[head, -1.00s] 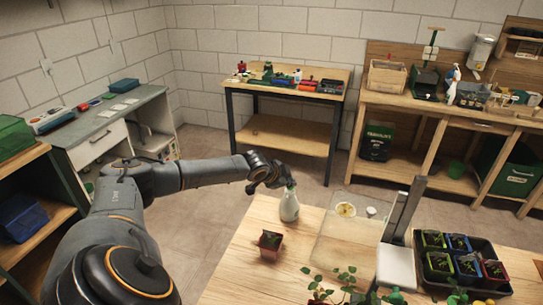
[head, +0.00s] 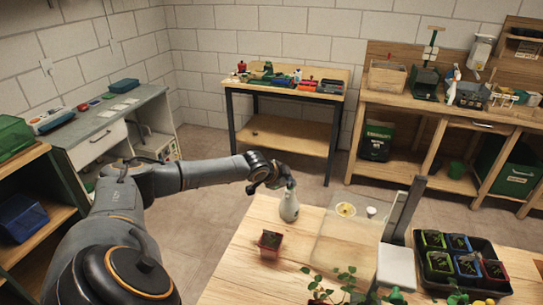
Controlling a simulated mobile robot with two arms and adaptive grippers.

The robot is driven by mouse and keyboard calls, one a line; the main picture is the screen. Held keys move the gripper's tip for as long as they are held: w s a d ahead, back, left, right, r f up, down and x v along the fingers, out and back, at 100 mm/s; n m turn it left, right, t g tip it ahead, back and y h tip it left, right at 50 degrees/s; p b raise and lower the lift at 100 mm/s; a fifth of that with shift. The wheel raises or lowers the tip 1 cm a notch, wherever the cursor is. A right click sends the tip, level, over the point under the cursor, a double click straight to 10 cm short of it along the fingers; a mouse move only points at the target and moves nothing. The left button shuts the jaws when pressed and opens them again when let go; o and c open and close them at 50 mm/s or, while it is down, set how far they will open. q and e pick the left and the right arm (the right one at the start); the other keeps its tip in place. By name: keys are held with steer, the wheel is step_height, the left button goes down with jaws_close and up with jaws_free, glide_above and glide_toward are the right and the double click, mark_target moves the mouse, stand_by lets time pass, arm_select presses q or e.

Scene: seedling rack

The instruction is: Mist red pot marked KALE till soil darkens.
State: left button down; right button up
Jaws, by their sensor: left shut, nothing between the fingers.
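My right gripper is out of view.
A black tray (head: 424,280) of seedling pots is at the right of the table, beside a grey upright post (head: 407,212). A leafy plant (head: 335,283) stands at the front. Bare wood surrounds the red-brown pot.

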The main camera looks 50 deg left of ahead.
mark_target(289, 194)
arm_select(q)
steer(key=shift+f, duration=0.1)
stand_by(0.3)
steer(key=shift+f, duration=0.35)
steer(key=shift+r+p, duration=0.35)
steer(key=shift+p, duration=0.25)
step_height(289, 194, up, 6)
steer(key=p, duration=0.6)
